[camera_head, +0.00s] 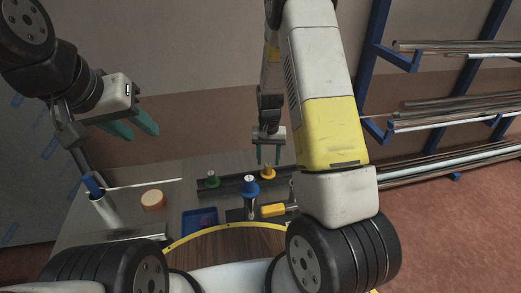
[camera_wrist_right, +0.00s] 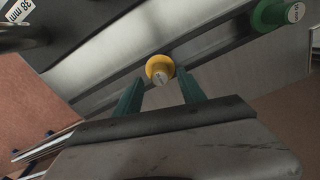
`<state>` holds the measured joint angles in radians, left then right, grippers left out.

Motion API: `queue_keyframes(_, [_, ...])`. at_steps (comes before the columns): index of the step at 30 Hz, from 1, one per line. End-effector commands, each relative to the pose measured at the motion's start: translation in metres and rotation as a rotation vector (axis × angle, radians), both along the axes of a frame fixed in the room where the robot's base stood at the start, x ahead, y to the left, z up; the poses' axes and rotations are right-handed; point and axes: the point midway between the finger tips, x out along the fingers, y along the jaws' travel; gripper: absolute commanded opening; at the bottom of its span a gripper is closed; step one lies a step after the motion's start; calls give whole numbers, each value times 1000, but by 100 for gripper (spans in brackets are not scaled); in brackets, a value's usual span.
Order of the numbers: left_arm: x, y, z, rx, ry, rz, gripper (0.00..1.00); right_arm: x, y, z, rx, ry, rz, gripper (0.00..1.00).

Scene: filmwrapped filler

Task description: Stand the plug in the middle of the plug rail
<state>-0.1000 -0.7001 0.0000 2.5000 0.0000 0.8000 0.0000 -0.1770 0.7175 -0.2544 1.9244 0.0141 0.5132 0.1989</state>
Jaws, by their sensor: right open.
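The dark plug rail (camera_head: 234,182) lies across the table, with a green plug (camera_head: 212,180) toward its left end and a yellow plug (camera_head: 268,171) toward its right. A blue plug (camera_head: 252,189) stands in front of the rail on a grey post. My right gripper (camera_head: 268,154) points down above the yellow plug, fingers apart. In the right wrist view the yellow plug (camera_wrist_right: 160,69) shows between and just beyond the open fingertips; contact cannot be told. The green plug (camera_wrist_right: 276,13) is at the upper right there. My left gripper (camera_head: 144,132) is open and empty, raised at the left.
A yellow block (camera_head: 273,210) lies at the right. Racks with metal bars (camera_head: 455,112) stand beyond the table to the right.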

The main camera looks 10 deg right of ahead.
Motion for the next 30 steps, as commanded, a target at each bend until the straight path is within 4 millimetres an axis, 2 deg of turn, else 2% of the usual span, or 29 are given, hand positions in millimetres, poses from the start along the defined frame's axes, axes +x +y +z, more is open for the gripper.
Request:
queue_keyframes(1, [0,0,0,0,0,0,36,2,0,14,1,-6,1,48])
queue_keyframes(6, [0,0,0,0,0,0,36,1,0,50,0,-4,1,48])
queue_keyframes(10, [0,0,0,0,0,0,36,1,0,70,0,-3,-1,48])
queue_keyframes(17, [0,0,0,0,0,0,36,-2,0,94,9,-11,1,48])
queue_keyframes(19, [0,0,0,0,0,0,36,-6,1,110,23,-30,6,48])
queue_keyframes(23, [0,0,0,0,0,0,36,-23,5,155,66,-90,25,48])
queue_keyframes(27, [0,0,0,0,0,0,36,-52,9,207,111,-168,60,48])
queue_keyframes(30, [0,0,0,0,0,0,36,-76,11,239,135,-225,89,48])
